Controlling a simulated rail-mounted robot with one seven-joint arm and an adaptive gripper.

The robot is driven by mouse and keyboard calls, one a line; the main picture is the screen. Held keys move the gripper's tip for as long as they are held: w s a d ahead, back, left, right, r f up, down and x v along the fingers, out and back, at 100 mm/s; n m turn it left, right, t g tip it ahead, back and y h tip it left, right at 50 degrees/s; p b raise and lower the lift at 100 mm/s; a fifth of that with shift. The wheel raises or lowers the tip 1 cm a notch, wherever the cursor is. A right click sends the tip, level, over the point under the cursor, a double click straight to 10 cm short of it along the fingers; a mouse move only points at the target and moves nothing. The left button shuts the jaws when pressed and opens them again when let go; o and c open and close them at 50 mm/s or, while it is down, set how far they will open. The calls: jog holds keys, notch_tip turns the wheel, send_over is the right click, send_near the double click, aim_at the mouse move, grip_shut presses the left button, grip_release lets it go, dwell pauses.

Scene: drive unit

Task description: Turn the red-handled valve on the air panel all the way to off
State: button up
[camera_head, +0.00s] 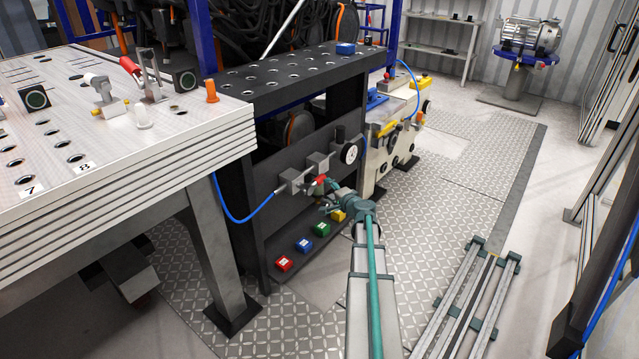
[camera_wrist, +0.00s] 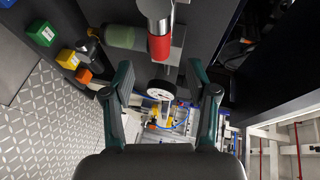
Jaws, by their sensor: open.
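The air panel (camera_head: 292,211) is a dark upright frame beside the workbench, with grey fittings and a blue hose. The red valve handle (camera_head: 320,181) shows as a small red spot at the fittings, partly hidden by my gripper (camera_head: 331,198). In the wrist view the red handle (camera_wrist: 159,47) is a short red sleeve on a grey stem, at the top centre. My open gripper (camera_wrist: 160,74) has its fingers to either side and below it in the picture. I see no contact with the handle. A round white gauge (camera_wrist: 161,89) shows below the handle.
Red (camera_head: 284,263), blue (camera_head: 304,244) and green (camera_head: 321,229) blocks line the panel's lower shelf, with a yellow one (camera_head: 338,215) near my gripper. The workbench (camera_head: 120,150) stands left. A floor rail (camera_head: 468,300) lies right. Checkered floor is open beyond the panel.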

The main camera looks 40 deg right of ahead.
aim_at(320, 183)
jog(key=x, duration=1)
jog(key=shift+f, duration=0.1)
jog(key=shift+a, duration=0.1)
grip_shut()
